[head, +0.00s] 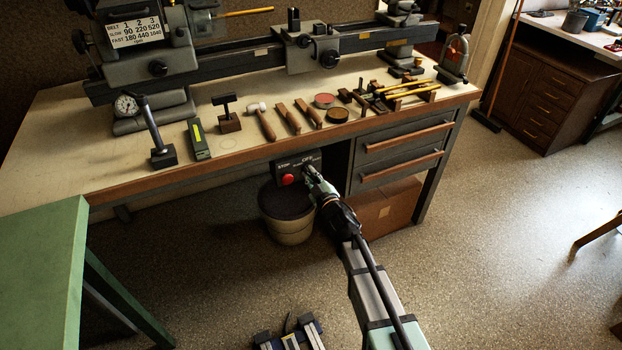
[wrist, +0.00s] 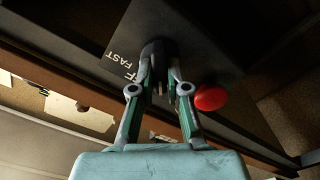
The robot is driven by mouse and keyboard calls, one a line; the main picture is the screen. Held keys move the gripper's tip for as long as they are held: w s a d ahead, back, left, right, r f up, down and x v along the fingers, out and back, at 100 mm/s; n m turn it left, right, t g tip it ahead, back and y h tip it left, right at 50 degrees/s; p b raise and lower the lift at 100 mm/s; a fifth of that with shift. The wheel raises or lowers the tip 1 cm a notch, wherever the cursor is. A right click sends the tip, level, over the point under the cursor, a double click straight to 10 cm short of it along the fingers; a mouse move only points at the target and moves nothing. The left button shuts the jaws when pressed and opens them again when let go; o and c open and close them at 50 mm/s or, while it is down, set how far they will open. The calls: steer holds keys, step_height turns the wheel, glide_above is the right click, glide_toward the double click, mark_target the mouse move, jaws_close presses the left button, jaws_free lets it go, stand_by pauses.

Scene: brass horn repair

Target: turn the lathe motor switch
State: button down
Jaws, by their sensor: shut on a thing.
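The dark switch box (head: 281,168) hangs under the front edge of the lathe bench, with white lettering and a red stop button (head: 288,179). My gripper (head: 309,171) reaches its right part and hides the switch knob in the head view. In the wrist view the black knob (wrist: 157,50) sits between the fingertips of my gripper (wrist: 160,74), which are shut on it. The lettering "FAST" and part of "OFF" show left of the knob. The red button (wrist: 210,99) is right of the fingers, apart from them. The knob's exact setting cannot be told.
The lathe (head: 300,50) stands on the bench (head: 80,150), with hand tools along its front. A bucket (head: 288,225) and a cardboard box (head: 385,208) are below, near my arm. Drawers (head: 405,155) are at right, a green table (head: 45,250) at left. The right floor is mostly clear.

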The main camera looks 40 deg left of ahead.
stand_by(0.5)
steer(key=c, duration=1.2)
jaws_free()
steer(key=shift+a, duration=0.1)
steer(key=shift+o, duration=0.2)
steer(key=v, duration=1.2)
